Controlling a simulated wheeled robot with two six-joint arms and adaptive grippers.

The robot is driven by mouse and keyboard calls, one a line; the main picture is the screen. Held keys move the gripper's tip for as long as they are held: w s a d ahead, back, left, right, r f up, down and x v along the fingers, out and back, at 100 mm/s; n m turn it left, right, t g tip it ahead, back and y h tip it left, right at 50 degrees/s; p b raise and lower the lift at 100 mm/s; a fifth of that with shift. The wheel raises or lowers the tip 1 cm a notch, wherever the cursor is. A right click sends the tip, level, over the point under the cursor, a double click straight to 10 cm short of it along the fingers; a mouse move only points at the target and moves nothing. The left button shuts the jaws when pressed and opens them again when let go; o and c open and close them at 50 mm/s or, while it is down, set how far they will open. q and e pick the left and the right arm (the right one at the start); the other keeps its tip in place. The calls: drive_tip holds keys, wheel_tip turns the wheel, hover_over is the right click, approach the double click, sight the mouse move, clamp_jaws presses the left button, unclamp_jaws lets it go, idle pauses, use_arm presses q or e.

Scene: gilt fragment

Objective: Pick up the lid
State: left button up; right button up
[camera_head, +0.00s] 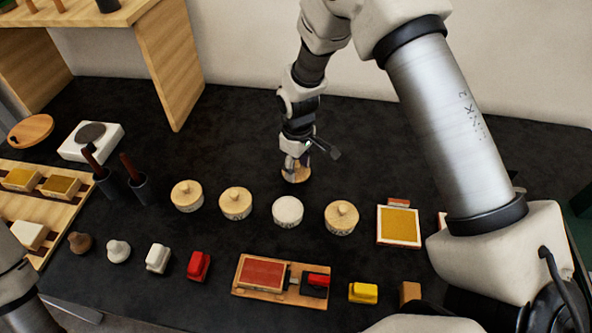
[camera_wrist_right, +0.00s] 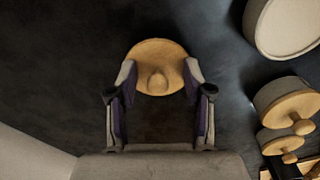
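The lid (camera_head: 296,174) is a round wooden disc with a small knob, behind the row of round jars. In the right wrist view the lid (camera_wrist_right: 157,53) lies knob towards the camera. My right gripper (camera_head: 297,162) is directly above it, pointing down. In the wrist view the right gripper's fingers (camera_wrist_right: 159,72) are spread wide, one on each side of the lid, with the knob between them. I cannot tell whether they touch its rim. A pale round jar (camera_head: 288,211) without a knobbed lid stands in front; it also shows in the wrist view (camera_wrist_right: 284,24). My left gripper is out of view.
Knobbed-lid jars (camera_head: 187,196), (camera_head: 236,204), (camera_head: 341,217) flank the pale jar. Two dark cups (camera_head: 141,189) stand left. The dark table (camera_head: 235,130) is clear behind the lid.

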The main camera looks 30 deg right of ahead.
drive_tip(key=shift+s+f, duration=0.15)
drive_tip(key=shift+f, duration=0.1)
